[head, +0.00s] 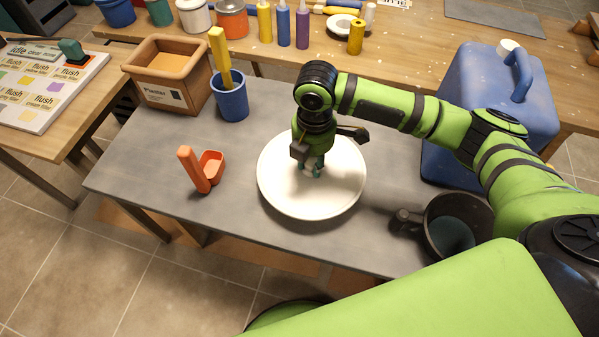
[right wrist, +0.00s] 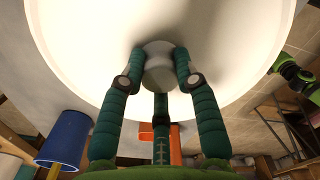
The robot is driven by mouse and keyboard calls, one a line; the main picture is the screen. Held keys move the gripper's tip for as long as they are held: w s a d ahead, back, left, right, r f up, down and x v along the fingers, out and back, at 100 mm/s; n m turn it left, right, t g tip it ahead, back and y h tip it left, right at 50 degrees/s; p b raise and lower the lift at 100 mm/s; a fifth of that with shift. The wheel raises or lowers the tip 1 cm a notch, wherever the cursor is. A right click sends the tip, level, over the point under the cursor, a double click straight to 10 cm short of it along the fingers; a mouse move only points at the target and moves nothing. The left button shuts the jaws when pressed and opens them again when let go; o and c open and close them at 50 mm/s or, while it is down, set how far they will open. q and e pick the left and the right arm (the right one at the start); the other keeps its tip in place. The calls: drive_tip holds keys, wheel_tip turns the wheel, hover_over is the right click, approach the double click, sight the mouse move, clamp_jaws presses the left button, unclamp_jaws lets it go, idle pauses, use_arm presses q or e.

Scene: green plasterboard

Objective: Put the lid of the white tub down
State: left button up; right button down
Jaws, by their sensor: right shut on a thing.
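The wide round white lid (head: 283,192) is over the middle of the grey table, bottom side down and roughly level. My right gripper (head: 314,168) comes down on its centre from above. In the right wrist view, the fingers (right wrist: 158,78) are closed around the pale round knob (right wrist: 158,62) in the middle of the lid (right wrist: 85,45). The lid hides what is directly beneath it, so I cannot tell whether it rests on something or hangs slightly above. No white tub shows under it. My left gripper is not in view.
An orange scoop-like holder (head: 195,172), a blue cup (head: 230,100) and a planter box (head: 167,75) stand left of the lid. A dark pan (head: 460,222) and a blue jerrycan (head: 500,85) are to the right. The grey table (head: 140,165) is bare at the front left.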

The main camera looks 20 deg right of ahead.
sight(299, 171)
drive_tip(key=shift+a+f, duration=0.4)
drive_tip(key=shift+a, duration=0.2)
drive_tip(key=shift+a+f, duration=0.35)
drive_tip(key=shift+a, duration=0.25)
drive_tip(key=shift+a+f, duration=0.2)
wheel_tip(299, 171, down, 3)
drive_tip(key=shift+f+p, duration=0.1)
drive_tip(key=shift+p, duration=0.4)
drive_tip(key=shift+f, duration=0.4)
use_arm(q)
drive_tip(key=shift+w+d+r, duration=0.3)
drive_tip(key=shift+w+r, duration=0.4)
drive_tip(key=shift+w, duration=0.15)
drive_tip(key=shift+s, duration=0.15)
use_arm(e)
drive_tip(key=c, duration=0.9)
unclamp_jaws()
drive_tip(key=shift+f, duration=0.1)
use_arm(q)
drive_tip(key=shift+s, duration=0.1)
